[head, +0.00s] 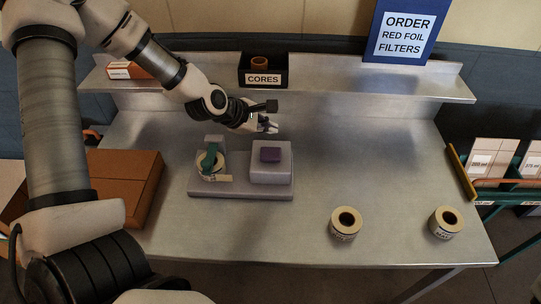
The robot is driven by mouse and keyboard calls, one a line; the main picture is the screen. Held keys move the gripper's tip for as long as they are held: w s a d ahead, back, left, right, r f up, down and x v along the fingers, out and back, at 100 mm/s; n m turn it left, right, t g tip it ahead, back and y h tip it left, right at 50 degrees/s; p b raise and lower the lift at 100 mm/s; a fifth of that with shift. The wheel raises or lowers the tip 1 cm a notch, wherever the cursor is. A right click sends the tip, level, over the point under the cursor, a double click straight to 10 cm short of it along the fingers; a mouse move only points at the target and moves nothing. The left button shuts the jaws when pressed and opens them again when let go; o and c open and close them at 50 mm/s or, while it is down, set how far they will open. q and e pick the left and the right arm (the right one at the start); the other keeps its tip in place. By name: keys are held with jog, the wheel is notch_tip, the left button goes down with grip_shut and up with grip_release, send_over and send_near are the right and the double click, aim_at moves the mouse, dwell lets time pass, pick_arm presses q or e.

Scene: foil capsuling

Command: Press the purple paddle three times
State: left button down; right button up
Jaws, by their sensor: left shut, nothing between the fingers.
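The purple paddle (270,155) sits on top of a pale grey block at the right end of a grey base (240,191) on the metal table. My left gripper (268,127) is shut and empty. In the picture it appears just above and behind the paddle, with a visible gap between them. The exact height of the fingertips over the block is hard to tell. My right gripper is not in view.
A tape roll with a green part (209,161) stands at the base's left end. Two loose rolls (346,222) (446,222) stand at the front right. A brown carton (120,180) is at left. A shelf (400,89) holds a black CORES bin (263,78) and an ORDER sign (407,32).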

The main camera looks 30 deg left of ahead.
aim_at(274, 152)
pick_arm(q)
notch_tip(274, 152, down, 6)
jog(key=b, duration=0.4)
jog(key=shift+w, duration=0.1)
jog(key=shift+f+b, duration=0.3)
jog(key=shift+b, duration=0.25)
jog(key=shift+f, duration=0.1)
dwell(0.5)
jog(key=shift+f+b, duration=0.35)
jog(key=shift+b, duration=0.25)
jog(key=shift+f+b, duration=0.8)
jog(key=shift+b, duration=0.15)
dwell(0.6)
dwell(0.3)
jog(key=shift+r+p, duration=1)
jog(key=shift+r, duration=0.25)
